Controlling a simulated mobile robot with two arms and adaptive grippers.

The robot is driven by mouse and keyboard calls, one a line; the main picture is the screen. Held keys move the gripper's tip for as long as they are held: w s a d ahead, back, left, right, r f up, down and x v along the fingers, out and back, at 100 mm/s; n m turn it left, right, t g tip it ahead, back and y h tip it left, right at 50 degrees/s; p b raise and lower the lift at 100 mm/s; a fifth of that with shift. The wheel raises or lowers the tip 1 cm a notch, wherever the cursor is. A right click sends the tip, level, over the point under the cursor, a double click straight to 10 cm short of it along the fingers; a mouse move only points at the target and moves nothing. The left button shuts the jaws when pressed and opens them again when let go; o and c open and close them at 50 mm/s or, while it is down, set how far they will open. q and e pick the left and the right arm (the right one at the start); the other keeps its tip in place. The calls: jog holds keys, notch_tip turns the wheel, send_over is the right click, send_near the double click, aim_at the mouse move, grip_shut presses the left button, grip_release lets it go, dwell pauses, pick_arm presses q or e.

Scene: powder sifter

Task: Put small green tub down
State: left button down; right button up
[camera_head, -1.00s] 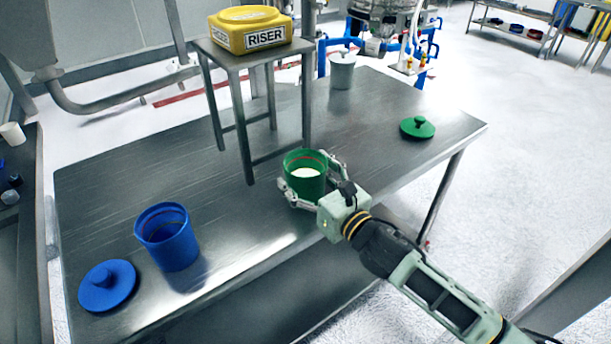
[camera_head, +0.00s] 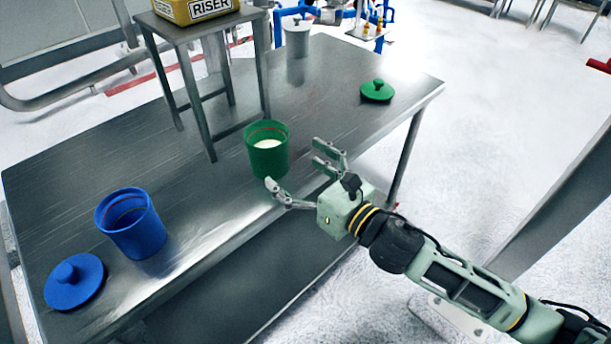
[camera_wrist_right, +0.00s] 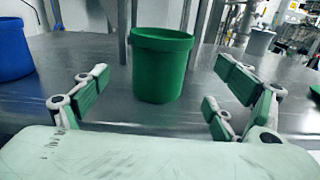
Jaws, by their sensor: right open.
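The small green tub (camera_head: 267,160) stands upright and uncovered on the steel table (camera_head: 330,100), with white powder inside. It also shows in the right wrist view (camera_wrist_right: 160,70), just beyond my spread fingers. My right gripper (camera_head: 304,172) is open and empty at the table's front edge, apart from the tub on its right side. The fingers also show in the right wrist view (camera_wrist_right: 160,92) with nothing between them. My left gripper is not in view.
A blue tub (camera_head: 137,228) and blue lid (camera_head: 74,282) are on the left. A green lid (camera_head: 377,91) lies at the right end. A grey lidded tub (camera_head: 297,40) stands at the back.

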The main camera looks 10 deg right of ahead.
jog(key=shift+v, duration=1.45)
